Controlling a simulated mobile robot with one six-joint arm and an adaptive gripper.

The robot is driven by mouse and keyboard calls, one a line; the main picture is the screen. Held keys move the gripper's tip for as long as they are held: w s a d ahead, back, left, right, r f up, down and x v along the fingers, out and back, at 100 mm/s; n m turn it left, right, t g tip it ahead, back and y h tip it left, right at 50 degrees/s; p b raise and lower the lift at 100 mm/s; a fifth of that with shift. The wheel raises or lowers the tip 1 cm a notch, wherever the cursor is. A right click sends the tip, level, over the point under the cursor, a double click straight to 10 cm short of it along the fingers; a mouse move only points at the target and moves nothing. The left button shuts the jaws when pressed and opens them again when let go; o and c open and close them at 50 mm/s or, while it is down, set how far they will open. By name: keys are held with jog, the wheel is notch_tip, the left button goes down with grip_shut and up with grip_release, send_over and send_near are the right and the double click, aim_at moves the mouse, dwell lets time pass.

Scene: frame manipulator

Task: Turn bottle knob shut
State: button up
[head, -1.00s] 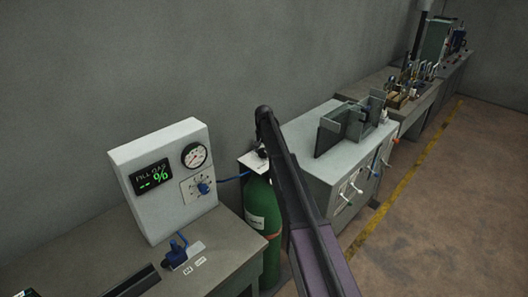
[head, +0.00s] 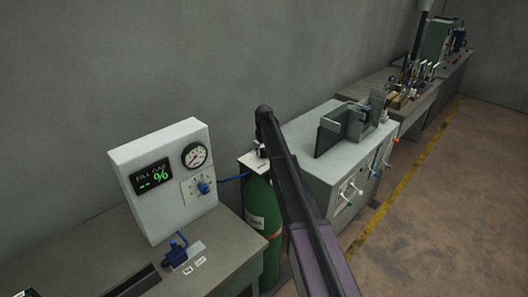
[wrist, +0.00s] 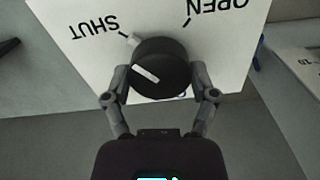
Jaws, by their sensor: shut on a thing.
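The green bottle (head: 262,214) stands between the bench and the grey cabinet in the head view. A pale label plate (head: 252,162) sits at its top, partly hidden by my arm. In the wrist view, the black round knob (wrist: 165,57) lies against the white plate (wrist: 68,14), which reads SHUT at left and OPEN at right, upside down. The knob's white line points left and slightly up, below the SHUT tick. My gripper (wrist: 163,84) is shut on the knob, one finger on each side. In the head view my arm hides the knob.
A white gauge panel (head: 160,195) with a dial and small blue knob stands on the bench (head: 225,240) left of the bottle. A blue-handled valve (head: 178,252) sits in front of it. The grey cabinet (head: 310,140) is close on the right. Open floor (head: 440,220) lies beyond.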

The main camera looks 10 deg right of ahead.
jog(key=shift+n, duration=0.6)
jog(key=o, duration=1)
